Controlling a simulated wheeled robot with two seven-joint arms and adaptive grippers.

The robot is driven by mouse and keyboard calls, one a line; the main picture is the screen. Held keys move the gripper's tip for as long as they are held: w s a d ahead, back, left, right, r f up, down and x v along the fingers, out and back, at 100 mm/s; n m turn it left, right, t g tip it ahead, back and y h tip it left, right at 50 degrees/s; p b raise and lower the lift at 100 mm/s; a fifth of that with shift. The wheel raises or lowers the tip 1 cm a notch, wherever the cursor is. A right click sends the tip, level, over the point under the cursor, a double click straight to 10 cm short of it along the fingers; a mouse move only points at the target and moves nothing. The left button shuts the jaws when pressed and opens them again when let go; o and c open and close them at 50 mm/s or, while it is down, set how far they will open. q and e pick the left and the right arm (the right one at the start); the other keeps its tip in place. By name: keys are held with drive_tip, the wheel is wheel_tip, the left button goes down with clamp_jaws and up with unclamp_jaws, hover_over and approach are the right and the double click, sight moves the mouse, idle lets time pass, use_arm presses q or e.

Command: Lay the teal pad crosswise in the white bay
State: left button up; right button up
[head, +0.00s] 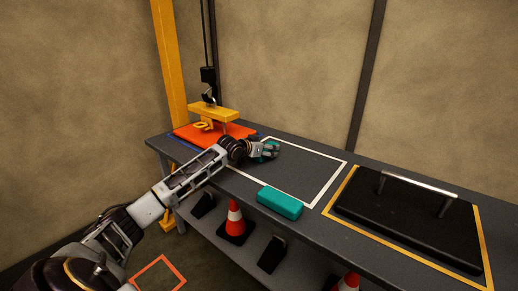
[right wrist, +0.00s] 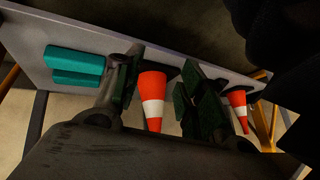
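A teal pad (head: 280,203) lies near the table's front edge, over the front line of the white-outlined bay (head: 330,184), its long side along that line. A teal block also shows in the right wrist view (right wrist: 75,66). My left gripper (head: 271,150) is over the far left part of the bay, away from the front pad. Some teal shows around its fingers; whether it grips anything is unclear. My right gripper (right wrist: 160,98) is outside the head view. Its fingers are apart, with nothing between them but the background.
A black plate with a handle (head: 415,215) sits in a yellow-outlined bay at right. Cones (head: 235,220) stand below the tabletop. The bay's middle is clear.

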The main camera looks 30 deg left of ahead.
use_arm(q)
drive_tip(key=shift+s, duration=0.1)
drive_tip(key=shift+s+r, duration=0.15)
drive_tip(key=shift+s, duration=0.15)
drive_tip(key=shift+p+v, duration=0.5)
drive_tip(key=shift+v, duration=0.6)
drive_tip(key=shift+s+a+r, duration=0.1)
drive_tip(key=shift+s+r, duration=0.15)
drive_tip(key=shift+s, duration=0.4)
drive_tip(key=shift+p+v, duration=0.4)
drive_tip(key=shift+v, duration=0.5)
drive_tip(key=shift+s+r, duration=0.2)
drive_tip(key=shift+s, duration=0.35)
drive_tip(key=shift+p+v, duration=0.4)
drive_tip(key=shift+v, duration=1.45)
drive_tip(key=shift+s+r+p, duration=0.2)
drive_tip(key=shift+s+p, duration=0.1)
drive_tip(key=shift+p, duration=0.05)
use_arm(e)
wheel_tip(320, 180, up, 7)
drive_tip(key=d+g, duration=0.1)
drive_tip(key=shift+d+r+n+h, duration=0.15)
drive_tip(key=shift+n+h, duration=0.25)
